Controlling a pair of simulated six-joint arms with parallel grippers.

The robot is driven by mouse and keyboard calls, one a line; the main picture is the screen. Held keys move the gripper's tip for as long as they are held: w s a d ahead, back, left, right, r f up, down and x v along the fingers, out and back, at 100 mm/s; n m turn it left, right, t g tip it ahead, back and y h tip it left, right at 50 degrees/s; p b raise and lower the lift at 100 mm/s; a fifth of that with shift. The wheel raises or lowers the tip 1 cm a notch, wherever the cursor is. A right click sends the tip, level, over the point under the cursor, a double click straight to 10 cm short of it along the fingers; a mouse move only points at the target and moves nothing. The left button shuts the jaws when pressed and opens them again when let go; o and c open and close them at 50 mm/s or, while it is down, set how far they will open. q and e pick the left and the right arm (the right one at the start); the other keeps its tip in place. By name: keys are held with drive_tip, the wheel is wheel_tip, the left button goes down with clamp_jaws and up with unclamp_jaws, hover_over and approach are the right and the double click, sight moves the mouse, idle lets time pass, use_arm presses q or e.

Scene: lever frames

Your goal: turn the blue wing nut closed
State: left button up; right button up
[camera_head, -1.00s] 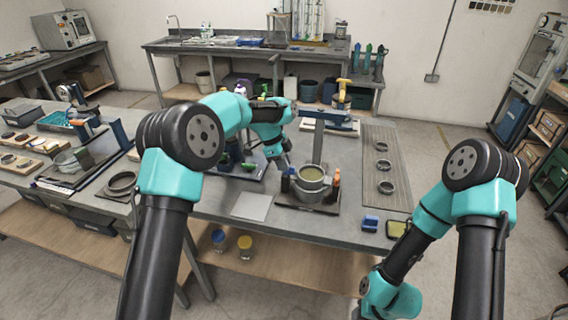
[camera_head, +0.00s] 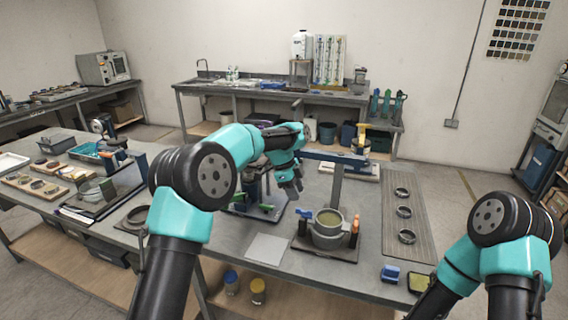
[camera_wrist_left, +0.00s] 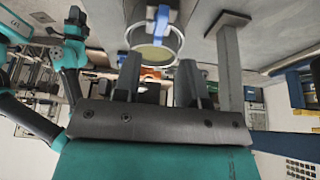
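The blue wing nut (camera_head: 305,214) sits at the left side of a grey round pot-like fixture (camera_head: 328,239) on a dark base. It also shows in the left wrist view (camera_wrist_left: 162,20), in front of the round rim and beyond my fingers. An orange part (camera_head: 355,227) stands at the fixture's right side. My left gripper (camera_head: 292,194) hangs above and left of the wing nut, apart from it. In the left wrist view its two fingers (camera_wrist_left: 157,82) are spread with nothing held. My right gripper is outside the head view; my right arm (camera_wrist_left: 70,50) shows small in the wrist view.
A grey post (camera_head: 336,186) with a blue arm rises behind the fixture. Dark rings (camera_head: 404,212) lie on a mat to the right. A blue block (camera_head: 390,273) is at the front edge. A pale sheet (camera_head: 267,249) lies flat to the fixture's left.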

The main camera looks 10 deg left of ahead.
use_arm(q)
drive_tip(key=s+v, duration=0.1)
drive_tip(key=v, duration=1)
drive_tip(key=shift+w, duration=0.45)
drive_tip(key=shift+f, duration=0.1)
